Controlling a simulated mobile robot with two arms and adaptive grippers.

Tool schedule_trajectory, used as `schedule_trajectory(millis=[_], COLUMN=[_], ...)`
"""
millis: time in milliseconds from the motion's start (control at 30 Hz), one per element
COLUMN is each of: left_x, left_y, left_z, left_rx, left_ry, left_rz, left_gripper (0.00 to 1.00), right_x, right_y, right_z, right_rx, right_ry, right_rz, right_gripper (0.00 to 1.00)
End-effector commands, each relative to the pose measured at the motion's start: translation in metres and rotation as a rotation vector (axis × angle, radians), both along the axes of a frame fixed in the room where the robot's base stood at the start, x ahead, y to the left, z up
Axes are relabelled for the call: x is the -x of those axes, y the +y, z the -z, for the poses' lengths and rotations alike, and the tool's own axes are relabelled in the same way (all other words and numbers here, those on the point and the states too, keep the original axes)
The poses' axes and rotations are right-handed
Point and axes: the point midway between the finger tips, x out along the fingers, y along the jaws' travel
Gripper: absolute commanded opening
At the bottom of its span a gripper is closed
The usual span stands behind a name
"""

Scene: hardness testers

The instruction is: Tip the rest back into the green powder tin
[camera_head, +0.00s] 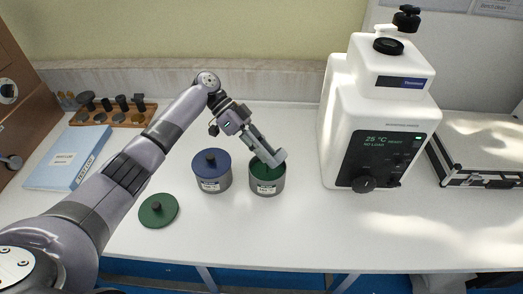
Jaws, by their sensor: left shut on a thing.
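The green powder tin (267,187) stands open on the white table, a grey tin with a label and dark green inside. Its green lid (159,211) with a black knob lies flat on the table to the left. My left gripper (277,160) reaches down over the tin's mouth, tilted, and covers part of the opening. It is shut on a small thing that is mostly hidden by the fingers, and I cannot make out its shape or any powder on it. My right gripper is out of view.
A tin with a blue lid (211,171) stands close to the left of the green tin. A white hardness tester (380,110) stands at the right. The front table is clear.

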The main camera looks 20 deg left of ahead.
Motion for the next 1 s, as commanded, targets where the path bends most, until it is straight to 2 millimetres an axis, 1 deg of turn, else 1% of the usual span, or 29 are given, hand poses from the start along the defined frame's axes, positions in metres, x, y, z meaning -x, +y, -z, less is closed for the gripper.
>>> schedule_trajectory(millis=[733,1000], left_x=[-0.002,-0.003], left_y=[0.006,0.007], left_z=[0.005,0.004], left_rx=[0.106,0.13], left_ry=[0.032,0.038], left_rz=[0.0,0.001], left_gripper=[0.0,0.0], right_x=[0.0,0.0], right_y=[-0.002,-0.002], right_z=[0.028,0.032], right_rx=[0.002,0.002], right_ry=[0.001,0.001], right_rz=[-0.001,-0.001], right_gripper=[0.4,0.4])
